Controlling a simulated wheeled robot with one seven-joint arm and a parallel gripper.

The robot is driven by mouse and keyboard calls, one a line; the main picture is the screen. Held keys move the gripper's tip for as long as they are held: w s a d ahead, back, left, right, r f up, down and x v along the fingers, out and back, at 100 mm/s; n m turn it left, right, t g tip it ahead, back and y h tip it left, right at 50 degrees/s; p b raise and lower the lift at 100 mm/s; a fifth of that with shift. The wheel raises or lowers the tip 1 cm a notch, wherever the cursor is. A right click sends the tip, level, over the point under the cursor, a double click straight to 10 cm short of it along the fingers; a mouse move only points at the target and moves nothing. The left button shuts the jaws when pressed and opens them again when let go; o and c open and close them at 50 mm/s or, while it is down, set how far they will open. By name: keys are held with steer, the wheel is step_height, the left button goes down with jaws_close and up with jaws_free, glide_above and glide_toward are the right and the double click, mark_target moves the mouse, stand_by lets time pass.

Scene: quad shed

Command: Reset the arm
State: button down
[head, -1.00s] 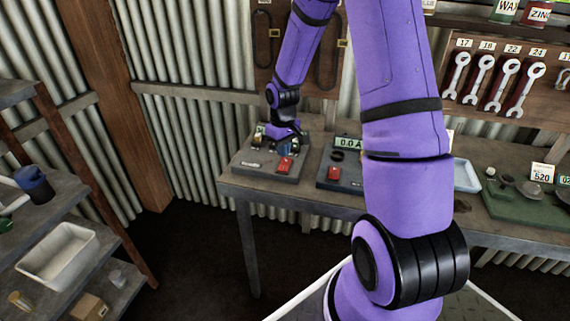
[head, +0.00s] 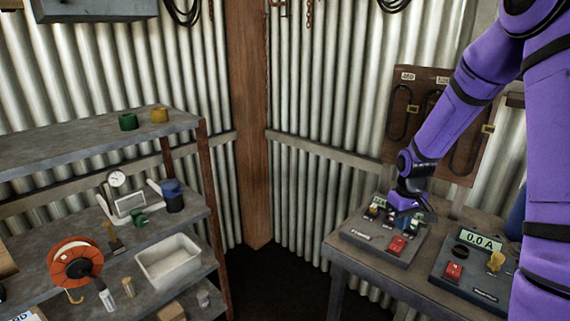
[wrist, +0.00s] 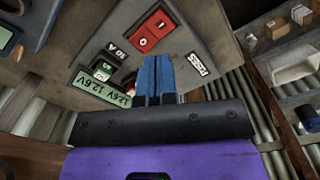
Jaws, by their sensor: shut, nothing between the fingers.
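My purple arm reaches in from the right of the head view, and my gripper (head: 408,212) is low over a grey panel (head: 362,249) on the workbench. In the wrist view my gripper (wrist: 156,62) shows as two blue fingers side by side, shut and empty. They lie over the panel's face between a red switch (wrist: 151,30) and a white label (wrist: 197,65). I cannot tell whether the fingertips touch the panel. The red switch also shows in the head view (head: 397,245).
A second panel (head: 468,291) reading 0.0 A stands to the right on the workbench (head: 345,279). Shelves (head: 104,146) at left hold a white tray (head: 169,260), an orange reel (head: 75,262) and a scale (head: 128,201). Dark open floor (head: 279,275) lies between.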

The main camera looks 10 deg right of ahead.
steer(key=s+a+r+t+h, duration=0.1)
steer(key=s+a+r, duration=0.35)
steer(key=r, duration=0.55)
steer(key=s+a+r+t, duration=0.1)
steer(key=s+a+r, duration=0.3)
steer(key=r, duration=0.5)
steer(key=s+a+r+t, duration=0.1)
steer(key=s+r, duration=0.3)
steer(key=s, duration=0.5)
steer(key=s+a+r+m+t+y, duration=0.1)
steer(key=s+a+r+t, duration=0.1)
steer(key=s, duration=0.7)
step_height(320, 180, up, 3)
steer(key=shift+a+f+m, duration=0.1)
steer(key=shift+a+m, duration=0.2)
steer(key=shift+a, duration=0.45)
